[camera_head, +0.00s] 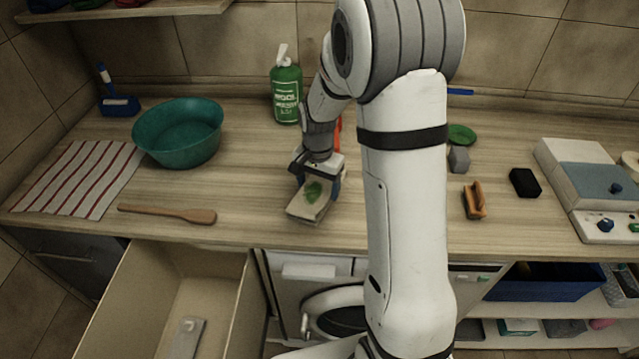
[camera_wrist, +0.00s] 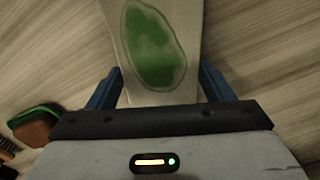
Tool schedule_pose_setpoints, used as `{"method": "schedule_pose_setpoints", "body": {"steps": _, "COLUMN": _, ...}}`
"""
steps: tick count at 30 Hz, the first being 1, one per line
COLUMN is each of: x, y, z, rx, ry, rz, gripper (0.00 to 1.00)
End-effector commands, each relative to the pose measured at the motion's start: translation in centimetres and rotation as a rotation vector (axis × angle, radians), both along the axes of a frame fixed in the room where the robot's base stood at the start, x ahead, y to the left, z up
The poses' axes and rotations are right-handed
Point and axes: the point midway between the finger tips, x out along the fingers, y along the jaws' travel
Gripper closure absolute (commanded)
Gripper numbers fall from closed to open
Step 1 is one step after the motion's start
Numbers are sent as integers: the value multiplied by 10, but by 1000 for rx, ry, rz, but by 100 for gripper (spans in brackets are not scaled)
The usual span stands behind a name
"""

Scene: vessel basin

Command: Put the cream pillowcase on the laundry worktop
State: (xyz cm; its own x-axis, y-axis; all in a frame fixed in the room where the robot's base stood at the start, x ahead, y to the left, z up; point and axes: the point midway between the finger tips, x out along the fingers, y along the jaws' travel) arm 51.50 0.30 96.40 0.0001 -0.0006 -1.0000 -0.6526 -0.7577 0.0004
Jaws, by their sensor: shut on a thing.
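The cream pillowcase (camera_head: 301,208), a small folded pad with a green patch, is at the front middle of the wooden laundry worktop (camera_head: 250,185). My gripper (camera_head: 318,184) points down and is shut on it. In the wrist view, the blue fingers of my gripper (camera_wrist: 160,84) press on both sides of the pillowcase (camera_wrist: 155,45), its green patch facing the camera. It is low over the worktop, and I cannot tell if it rests on it. Its end nearest the wrist is hidden by my gripper.
A teal basin (camera_head: 178,134), striped cloth (camera_head: 80,178) and wooden paddle (camera_head: 168,214) lie to the left. A green bottle (camera_head: 286,95) stands behind. An orange-brown brush (camera_head: 474,201) and black block (camera_head: 524,182) lie right. An open drawer (camera_head: 130,300) juts out below.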

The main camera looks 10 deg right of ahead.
Motion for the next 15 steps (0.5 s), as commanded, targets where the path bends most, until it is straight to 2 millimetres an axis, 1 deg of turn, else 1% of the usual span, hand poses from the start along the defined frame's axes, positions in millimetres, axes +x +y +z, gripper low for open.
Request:
{"method": "schedule_pose_setpoints", "body": {"steps": 3, "x": 0, "y": 0, "z": -4, "rx": 0, "ry": 0, "rz": 0, "gripper": 55}}
{"method": "schedule_pose_setpoints", "body": {"steps": 4, "x": 0, "y": 0, "z": -4, "rx": 0, "ry": 0, "rz": 0, "gripper": 25}}
{"method": "schedule_pose_setpoints", "body": {"steps": 12, "x": 0, "y": 0, "z": -3, "rx": 0, "ry": 0, "rz": 1, "gripper": 4}}
{"method": "schedule_pose_setpoints", "body": {"steps": 15, "x": 0, "y": 1, "z": -3, "rx": 0, "ry": 0, "rz": 1, "gripper": 4}}
